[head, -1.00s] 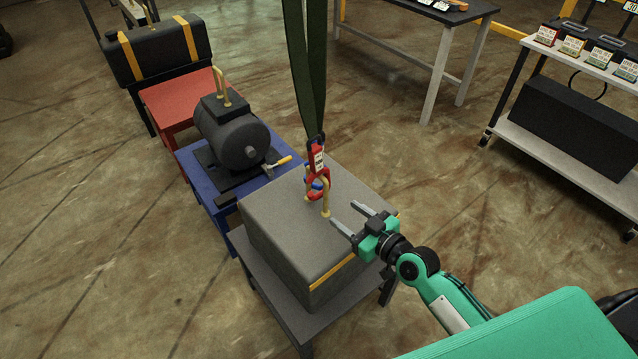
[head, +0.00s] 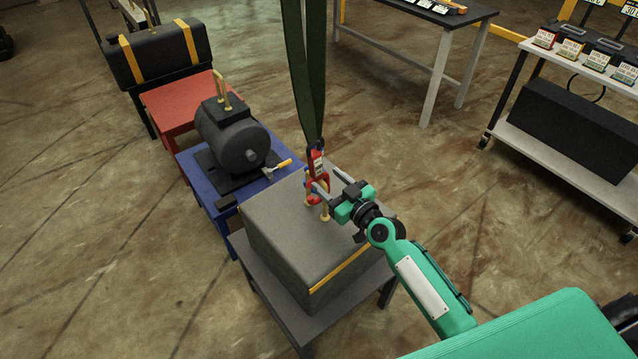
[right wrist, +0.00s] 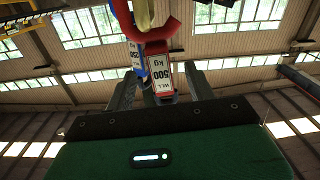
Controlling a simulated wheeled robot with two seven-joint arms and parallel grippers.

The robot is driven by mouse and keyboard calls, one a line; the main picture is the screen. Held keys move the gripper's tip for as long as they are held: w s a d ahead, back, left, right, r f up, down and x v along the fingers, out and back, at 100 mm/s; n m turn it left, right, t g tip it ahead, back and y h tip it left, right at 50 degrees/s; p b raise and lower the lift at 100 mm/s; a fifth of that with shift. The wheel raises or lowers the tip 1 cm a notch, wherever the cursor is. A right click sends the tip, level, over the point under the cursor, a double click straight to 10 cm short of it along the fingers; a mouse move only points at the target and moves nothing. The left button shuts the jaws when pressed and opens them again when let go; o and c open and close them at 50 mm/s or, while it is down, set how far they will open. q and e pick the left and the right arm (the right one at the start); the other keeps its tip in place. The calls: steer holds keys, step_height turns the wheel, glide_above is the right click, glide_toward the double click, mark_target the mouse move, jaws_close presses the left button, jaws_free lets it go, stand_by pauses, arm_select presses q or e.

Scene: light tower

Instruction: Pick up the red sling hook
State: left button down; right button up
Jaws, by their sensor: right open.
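The red sling hook (head: 317,163) hangs from dark green slings (head: 308,70), just above the grey block (head: 275,235). Its lower curve overlaps the yellow lifting eye (head: 325,211); I cannot tell whether it passes through it. A blue hook hangs close behind it. My right gripper (head: 327,179) is open, its fingers reaching the hook from the right. In the right wrist view the red hook (right wrist: 158,72), with a white "WLL 500 kg" label, lies between the fingers (right wrist: 162,90), and the blue hook (right wrist: 136,55) shows beside it. My left gripper is not in view.
The block stands on a dark low table (head: 300,322). To the left, a black motor (head: 236,140) and a hammer (head: 277,168) rest on a blue table, and a black tank (head: 155,52) is by a red table. A rack (head: 572,180) stands at right.

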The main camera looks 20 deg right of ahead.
mark_target(319, 170)
steer(key=x, duration=0.3)
steer(key=shift+w+r+p, duration=0.1)
steer(key=shift+w+p, duration=0.25)
steer(key=shift+w, duration=0.05)
steer(key=shift+w+a, duration=0.25)
steer(key=shift+w, duration=0.15)
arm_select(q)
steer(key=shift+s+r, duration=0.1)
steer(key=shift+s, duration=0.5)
arm_select(e)
steer(key=shift+c, duration=0.8)
steer(key=c, duration=0.8)
jaws_close()
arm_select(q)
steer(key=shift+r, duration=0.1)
arm_select(e)
steer(key=shift+r, duration=0.15)
